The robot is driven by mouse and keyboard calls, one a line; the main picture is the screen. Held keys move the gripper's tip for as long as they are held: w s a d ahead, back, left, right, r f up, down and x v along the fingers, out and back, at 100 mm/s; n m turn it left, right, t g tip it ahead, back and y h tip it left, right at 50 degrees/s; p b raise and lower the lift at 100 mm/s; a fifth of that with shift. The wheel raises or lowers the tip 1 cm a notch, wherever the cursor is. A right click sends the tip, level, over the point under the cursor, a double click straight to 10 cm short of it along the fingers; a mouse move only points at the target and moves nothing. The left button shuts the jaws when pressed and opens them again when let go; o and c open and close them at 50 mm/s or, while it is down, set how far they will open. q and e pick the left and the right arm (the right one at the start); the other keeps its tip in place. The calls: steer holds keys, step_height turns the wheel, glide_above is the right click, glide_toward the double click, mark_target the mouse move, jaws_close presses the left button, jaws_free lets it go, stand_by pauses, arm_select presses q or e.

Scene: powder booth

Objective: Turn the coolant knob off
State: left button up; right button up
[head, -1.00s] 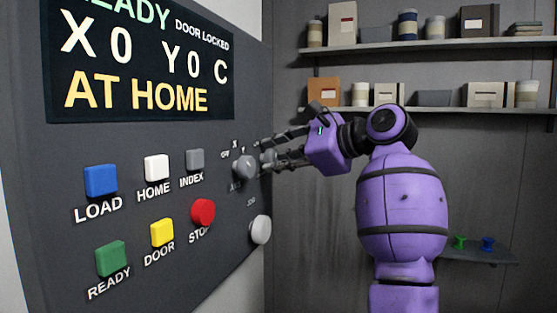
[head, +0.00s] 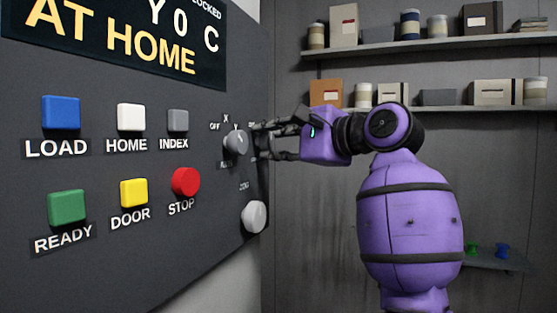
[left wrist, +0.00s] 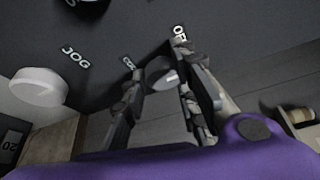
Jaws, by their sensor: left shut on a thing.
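In the left wrist view, the coolant knob (left wrist: 160,71) is a small grey round knob with a pale pointer mark on the right of its face. It sits between the two fingers of my left gripper (left wrist: 163,92), which is shut on it. Parts of two labels show beside it. In the head view, my left gripper (head: 262,142) is at the panel's right edge, just right of the axis knob (head: 236,142). The coolant knob is hidden there by the gripper and the axis knob. My right gripper is out of view.
The dark control panel (head: 100,182) carries several buttons, including the red STOP button (head: 185,182). A pale jog knob (head: 254,216) sits below the gripper. Shelves (head: 430,49) with boxes and jars line the back wall. A low shelf (head: 492,262) holds green and blue spools.

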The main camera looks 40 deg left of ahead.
arm_select(q)
steer(key=n+b, duration=0.2)
steer(key=f+n+y+b, duration=0.1)
steer(key=n+b, duration=0.1)
steer(key=n+y+b, duration=0.1)
steer(key=n+b, duration=0.2)
steer(key=shift+w+a+f, duration=0.1)
steer(key=shift+w+f, duration=0.15)
steer(key=shift+f, duration=0.05)
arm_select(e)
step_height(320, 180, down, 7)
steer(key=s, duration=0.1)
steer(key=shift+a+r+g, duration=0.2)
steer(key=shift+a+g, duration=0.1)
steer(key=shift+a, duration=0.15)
arm_select(q)
steer(key=shift+r+y, duration=0.1)
steer(key=shift+y, duration=0.2)
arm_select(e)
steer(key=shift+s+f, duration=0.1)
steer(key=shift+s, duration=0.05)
arm_select(q)
steer(key=o, duration=1)
steer(key=shift+r, duration=0.1)
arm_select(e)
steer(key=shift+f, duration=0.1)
arm_select(q)
steer(key=shift+r, duration=0.1)
